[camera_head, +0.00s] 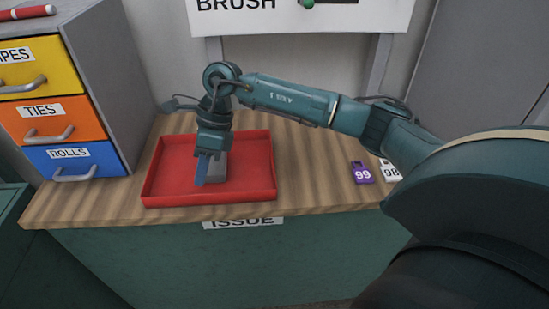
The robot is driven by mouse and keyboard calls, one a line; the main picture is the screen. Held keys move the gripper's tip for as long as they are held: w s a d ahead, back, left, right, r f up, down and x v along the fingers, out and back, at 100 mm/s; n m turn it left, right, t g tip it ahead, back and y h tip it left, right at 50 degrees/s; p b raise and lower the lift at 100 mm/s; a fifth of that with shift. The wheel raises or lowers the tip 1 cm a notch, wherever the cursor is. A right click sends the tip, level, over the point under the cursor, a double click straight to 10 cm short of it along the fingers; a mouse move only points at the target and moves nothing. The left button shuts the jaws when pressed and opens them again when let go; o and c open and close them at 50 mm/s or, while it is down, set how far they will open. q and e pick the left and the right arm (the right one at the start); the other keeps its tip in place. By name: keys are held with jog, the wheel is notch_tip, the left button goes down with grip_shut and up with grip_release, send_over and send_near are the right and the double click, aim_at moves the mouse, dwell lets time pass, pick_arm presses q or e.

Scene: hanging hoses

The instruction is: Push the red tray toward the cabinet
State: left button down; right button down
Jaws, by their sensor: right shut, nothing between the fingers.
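The red tray (255,178) lies on the wooden counter, near its front edge. The cabinet (95,85) of coloured drawers stands at the left end of the counter, with a strip of bare wood between it and the tray. My right arm reaches in from the right. My right gripper (201,181) points down over the left part of the tray and is shut with nothing held. A grey thing (218,168) shows beside and behind the fingers; I cannot tell what it is. Whether the fingertips touch the tray floor is unclear. My left gripper is not in view.
Purple and white number tags (362,172) lie on the counter (318,170) to the right. The drawers, labelled TIES and ROLLS among others, have protruding handles (75,174). A BRUSH sign hangs above the back. The counter between tray and tags is clear.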

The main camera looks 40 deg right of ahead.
aim_at(267, 167)
jog(key=w+d+r+t+h, duration=0.1)
jog(key=d+r+h, duration=0.15)
jog(key=d, duration=0.45)
jog(key=w+d+r+h, duration=0.1)
jog(key=d+r+h, duration=0.15)
jog(key=d, duration=0.35)
jog(key=shift+m, duration=0.3)
notch_tip(267, 167, down, 10)
jog(key=shift+w+d+f+p, duration=0.1)
jog(key=shift+w+p, duration=0.05)
jog(key=shift+p, duration=0.4)
jog(key=shift+s+d+p, duration=0.2)
jog(key=shift+s+d, duration=0.15)
jog(key=shift+d, duration=0.25)
jog(key=shift+s+d+p, duration=0.2)
jog(key=shift+s+d, duration=0.15)
jog(key=shift+d, duration=0.2)
jog(key=shift+s+d, duration=0.2)
jog(key=shift+d, duration=0.05)
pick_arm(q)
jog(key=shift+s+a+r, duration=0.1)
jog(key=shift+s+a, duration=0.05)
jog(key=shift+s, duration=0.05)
pick_arm(e)
jog(key=shift+s+d, duration=0.1)
jog(key=shift+d, duration=0.05)
jog(key=shift+d, duration=0.1)
